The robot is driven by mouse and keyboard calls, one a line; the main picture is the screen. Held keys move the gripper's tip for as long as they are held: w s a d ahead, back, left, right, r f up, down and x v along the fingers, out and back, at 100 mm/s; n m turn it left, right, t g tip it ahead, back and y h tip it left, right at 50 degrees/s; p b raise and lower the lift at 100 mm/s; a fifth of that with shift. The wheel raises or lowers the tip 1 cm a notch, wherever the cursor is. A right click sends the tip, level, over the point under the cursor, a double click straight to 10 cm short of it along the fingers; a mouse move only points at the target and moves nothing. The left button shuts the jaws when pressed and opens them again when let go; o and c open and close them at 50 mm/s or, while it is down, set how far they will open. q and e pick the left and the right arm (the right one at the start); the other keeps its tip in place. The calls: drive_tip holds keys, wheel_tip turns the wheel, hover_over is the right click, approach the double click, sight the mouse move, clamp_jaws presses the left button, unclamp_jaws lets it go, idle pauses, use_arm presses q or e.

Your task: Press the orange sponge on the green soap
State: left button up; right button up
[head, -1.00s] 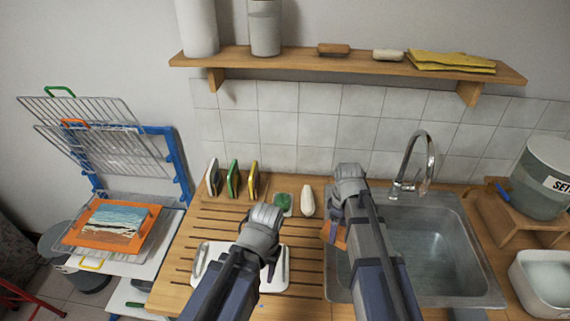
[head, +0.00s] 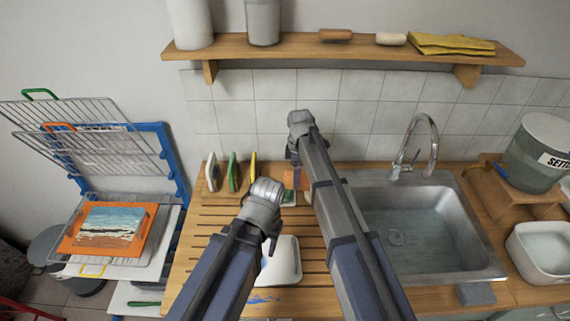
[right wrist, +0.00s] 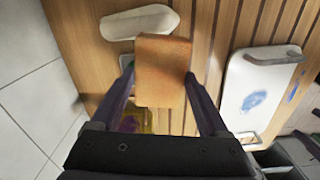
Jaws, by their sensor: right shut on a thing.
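The orange sponge (head: 293,178) is held in my right gripper (head: 296,172), beside the back wall above the drainboard. In the right wrist view the sponge (right wrist: 163,72) sits between the two fingers. The green soap (head: 288,196) shows only as a small patch with its pale dish, just below the sponge in the head view; the rest is hidden by my arm. In the right wrist view a grey dish edge shows beside the sponge, mostly covered. I cannot tell whether sponge and soap touch. My left gripper (head: 271,238) is over the drainboard, its fingers mostly hidden.
Several upright sponges (head: 233,172) stand left of the soap. A white tray (head: 285,268) with a blue smear lies on the slatted drainboard. A white oblong piece (right wrist: 140,23) lies beside the held sponge. The sink (head: 420,235) with its tap (head: 430,140) is at right.

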drive_tip(key=shift+n, duration=0.7)
drive_tip(key=w+a, duration=0.3)
drive_tip(key=a, duration=0.1)
drive_tip(key=shift+a+r, duration=0.1)
drive_tip(key=shift+r, duration=0.25)
use_arm(q)
drive_tip(key=shift+r, duration=0.3)
drive_tip(key=shift+f, duration=0.1)
use_arm(e)
drive_tip(key=shift+f, duration=0.1)
use_arm(q)
wheel_tip(320, 180, down, 6)
drive_tip(key=b, duration=0.5)
drive_tip(key=shift+b, duration=0.35)
use_arm(e)
wheel_tip(320, 180, down, 6)
drive_tip(key=shift+r, duration=0.1)
use_arm(q)
drive_tip(key=shift+f+b, duration=0.4)
drive_tip(key=shift+b, duration=0.15)
use_arm(e)
drive_tip(key=shift+s+f, duration=0.1)
drive_tip(key=shift+f, duration=0.4)
wheel_tip(320, 180, up, 7)
drive_tip(key=p, duration=0.7)
use_arm(q)
wheel_tip(320, 180, up, 7)
